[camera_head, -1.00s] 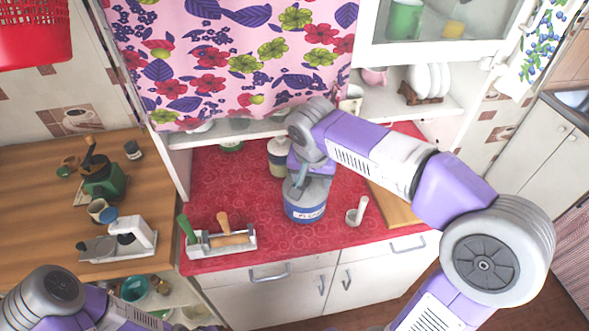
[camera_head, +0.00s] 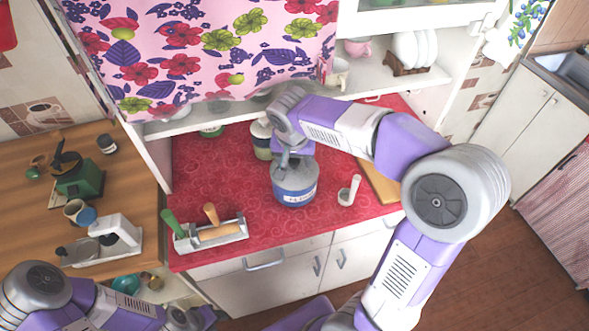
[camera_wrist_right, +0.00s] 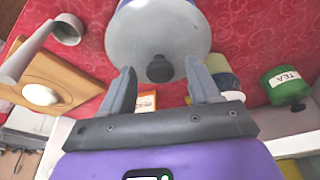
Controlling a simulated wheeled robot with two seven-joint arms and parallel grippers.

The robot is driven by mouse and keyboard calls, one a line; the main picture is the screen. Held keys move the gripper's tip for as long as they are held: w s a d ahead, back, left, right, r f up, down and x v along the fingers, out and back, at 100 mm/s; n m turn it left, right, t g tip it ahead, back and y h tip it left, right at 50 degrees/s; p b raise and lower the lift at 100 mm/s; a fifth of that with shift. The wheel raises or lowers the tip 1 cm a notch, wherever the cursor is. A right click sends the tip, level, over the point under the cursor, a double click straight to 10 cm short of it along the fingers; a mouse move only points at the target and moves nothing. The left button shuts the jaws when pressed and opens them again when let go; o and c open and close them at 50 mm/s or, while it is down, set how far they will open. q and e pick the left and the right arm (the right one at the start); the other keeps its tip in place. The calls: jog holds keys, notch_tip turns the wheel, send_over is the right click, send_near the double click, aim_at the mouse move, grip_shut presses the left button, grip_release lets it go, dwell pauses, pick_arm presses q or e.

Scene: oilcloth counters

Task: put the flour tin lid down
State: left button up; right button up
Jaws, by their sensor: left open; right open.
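The flour tin (camera_head: 295,193), blue and white with a label, stands on the red counter. Its grey lid (camera_wrist_right: 135,42) appears to sit on top of the tin, with a dark knob (camera_wrist_right: 160,69) facing my right gripper. My right gripper (camera_wrist_right: 161,82) is open, its two fingers apart on either side of the knob and seemingly not touching it. In the head view my right gripper (camera_head: 287,160) is just above the lid and partly hides it. My left arm is at the bottom left; its fingertips do not show.
A metal scoop (camera_head: 349,190) and a wooden board (camera_head: 380,178) are right of the tin. Another canister (camera_head: 261,140) and a green TEA tin (camera_wrist_right: 284,84) stand behind. A rack with rolling pin (camera_head: 212,235) is at the left. The red cloth (camera_head: 220,180) between is clear.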

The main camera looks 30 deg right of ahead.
grip_shut()
jog(key=shift+r, duration=0.15)
dwell(0.4)
